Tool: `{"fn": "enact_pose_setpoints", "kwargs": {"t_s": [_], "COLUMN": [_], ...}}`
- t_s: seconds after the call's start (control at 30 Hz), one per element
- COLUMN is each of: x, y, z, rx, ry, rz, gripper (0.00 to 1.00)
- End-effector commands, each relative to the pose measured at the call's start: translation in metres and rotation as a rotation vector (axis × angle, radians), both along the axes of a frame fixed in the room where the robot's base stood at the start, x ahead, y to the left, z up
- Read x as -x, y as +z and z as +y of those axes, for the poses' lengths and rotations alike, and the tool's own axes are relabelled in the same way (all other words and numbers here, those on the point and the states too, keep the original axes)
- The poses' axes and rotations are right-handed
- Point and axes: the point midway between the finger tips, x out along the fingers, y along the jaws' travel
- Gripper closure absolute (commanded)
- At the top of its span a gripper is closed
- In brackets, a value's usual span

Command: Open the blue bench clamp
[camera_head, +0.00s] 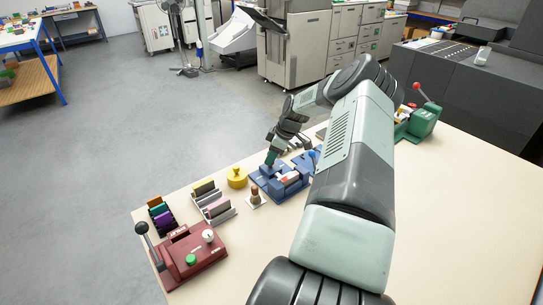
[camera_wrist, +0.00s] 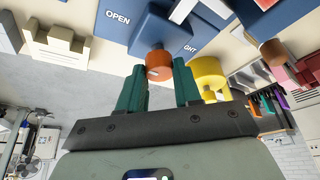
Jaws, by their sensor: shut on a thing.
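The blue bench clamp (camera_head: 280,187) stands on the bench left of my forearm in the head view. In the wrist view its blue body (camera_wrist: 122,30) fills the top, with the word OPEN and, to the right, a partly cut-off label ending in GHT. An orange-copper knob (camera_wrist: 158,66) sticks out from the clamp. My gripper (camera_wrist: 160,78) has its two green fingers on either side of this knob and is shut on it. In the head view my gripper (camera_head: 271,158) is at the clamp's far left part, and the knob is hidden there.
A yellow round item (camera_head: 237,177) and a wooden-handled stamp (camera_head: 255,196) stand close left of the clamp. Farther left are card holders (camera_head: 213,203) and a red lever device (camera_head: 190,255). A green device (camera_head: 422,121) stands at the bench's far right. The near bench is clear.

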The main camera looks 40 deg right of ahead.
Motion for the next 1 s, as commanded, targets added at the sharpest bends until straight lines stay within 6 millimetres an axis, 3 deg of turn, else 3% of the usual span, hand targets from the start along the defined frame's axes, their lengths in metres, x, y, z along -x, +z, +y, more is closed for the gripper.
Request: {"fn": "enact_pose_setpoints", "kwargs": {"t_s": [0.73,0.77,0.9,1.0], "x": [0.0006,0.0006,0.0004,0.0002], "y": [-0.0024,-0.0024,-0.0019,-0.0014], "z": [-0.0014,-0.0014,-0.0012,-0.0009], "rx": [0.004,0.004,0.002,0.002], "ry": [0.093,0.093,0.093,0.093], "rz": [0.002,0.002,0.002,0.001], "gripper": [0.97,0.65,0.44,0.41]}}
